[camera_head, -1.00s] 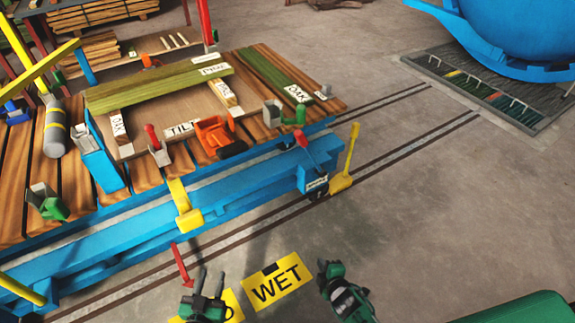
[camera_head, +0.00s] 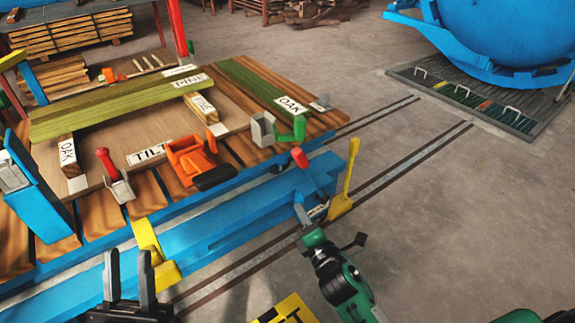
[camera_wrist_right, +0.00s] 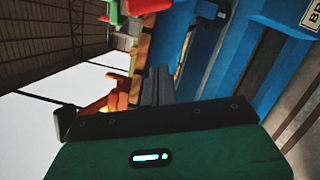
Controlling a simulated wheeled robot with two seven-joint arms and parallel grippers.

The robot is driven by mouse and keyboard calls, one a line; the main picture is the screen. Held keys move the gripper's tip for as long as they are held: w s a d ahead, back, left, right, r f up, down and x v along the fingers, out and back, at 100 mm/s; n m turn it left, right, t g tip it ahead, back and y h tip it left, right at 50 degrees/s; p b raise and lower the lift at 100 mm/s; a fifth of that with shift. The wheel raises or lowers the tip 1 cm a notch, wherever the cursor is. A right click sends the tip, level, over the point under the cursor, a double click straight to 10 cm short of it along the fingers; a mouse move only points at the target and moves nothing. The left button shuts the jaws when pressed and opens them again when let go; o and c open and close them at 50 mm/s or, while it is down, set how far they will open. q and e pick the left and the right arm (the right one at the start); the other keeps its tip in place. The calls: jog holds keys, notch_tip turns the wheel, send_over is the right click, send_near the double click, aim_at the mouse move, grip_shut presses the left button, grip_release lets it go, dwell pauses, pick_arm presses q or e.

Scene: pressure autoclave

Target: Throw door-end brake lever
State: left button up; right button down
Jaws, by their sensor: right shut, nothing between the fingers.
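The red-handled brake lever (camera_head: 300,157) stands at the right end of the blue cart frame (camera_head: 225,220) in the head view, tilted, with its label at the base partly hidden. My right gripper (camera_head: 301,213) is shut and empty, just below and in front of the lever's base; I cannot tell if it touches the frame. In the right wrist view, the shut fingers (camera_wrist_right: 158,86) point toward the blue frame, and a label beginning "BR" (camera_wrist_right: 312,14) shows at the upper right. My left gripper (camera_head: 130,277) is open and empty at the lower left, in front of the frame.
A yellow upright piece (camera_head: 344,184) stands right beside the lever. Another yellow bracket (camera_head: 150,250) is on the frame's near side. Boards, an orange clamp (camera_head: 190,158) and a second red-handled lever (camera_head: 106,163) are on the cart deck.

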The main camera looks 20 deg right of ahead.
pick_arm(q)
jog(key=shift+w+a+r, duration=0.15)
jog(key=shift+r, duration=0.1)
pick_arm(e)
jog(key=shift+w+r, duration=0.2)
jog(key=shift+w, duration=0.15)
jog(key=shift+w, duration=0.1)
